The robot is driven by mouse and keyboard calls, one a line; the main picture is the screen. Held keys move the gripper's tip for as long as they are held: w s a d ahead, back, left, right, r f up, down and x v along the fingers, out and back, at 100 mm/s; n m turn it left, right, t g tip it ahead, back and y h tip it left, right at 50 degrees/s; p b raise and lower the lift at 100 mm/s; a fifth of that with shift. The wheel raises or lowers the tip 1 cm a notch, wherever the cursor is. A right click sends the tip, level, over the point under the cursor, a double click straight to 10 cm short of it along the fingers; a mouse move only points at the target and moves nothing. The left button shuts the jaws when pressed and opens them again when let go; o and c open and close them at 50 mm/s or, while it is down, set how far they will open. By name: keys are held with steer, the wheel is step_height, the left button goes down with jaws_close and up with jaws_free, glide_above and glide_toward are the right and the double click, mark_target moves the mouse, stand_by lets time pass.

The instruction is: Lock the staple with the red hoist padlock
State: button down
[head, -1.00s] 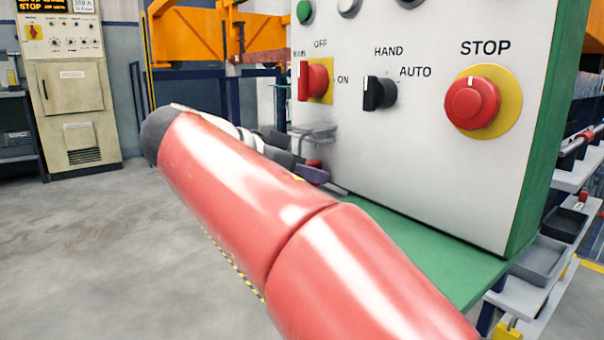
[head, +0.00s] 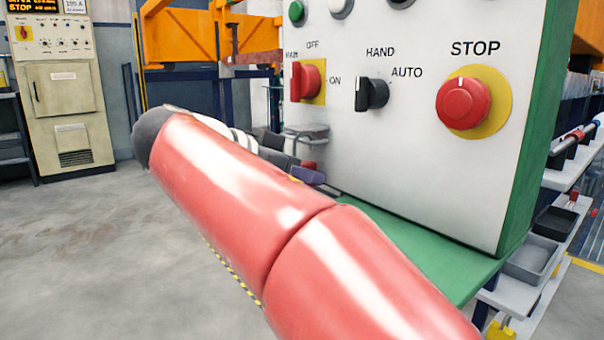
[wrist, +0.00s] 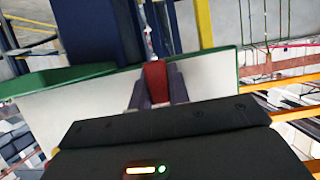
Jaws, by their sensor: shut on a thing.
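The red padlock (wrist: 155,76) is between the two purple fingers of my gripper (wrist: 158,80) in the wrist view. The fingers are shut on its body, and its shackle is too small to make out. In the head view the gripper (head: 306,174) is mostly hidden behind my arm, with a bit of the red padlock (head: 309,164) showing near the white control panel's lower left. A grey metal fitting (head: 306,131) stands out just above it by the panel; I cannot tell whether it is the staple. No engagement between padlock and staple is visible.
The white control panel (head: 420,150) carries a red STOP button (head: 463,103), a black selector (head: 371,93) and a red switch (head: 307,80). A green ledge (head: 425,245) juts out below it. Grey trays (head: 532,258) are at right. The floor at left is clear.

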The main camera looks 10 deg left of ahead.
steer(key=shift+r+p, duration=0.9)
steer(key=shift+r, duration=0.3)
stand_by(0.3)
steer(key=shift+f+b, duration=0.4)
stand_by(0.4)
steer(key=c, duration=1.3)
jaws_free()
steer(key=shift+o, duration=0.2)
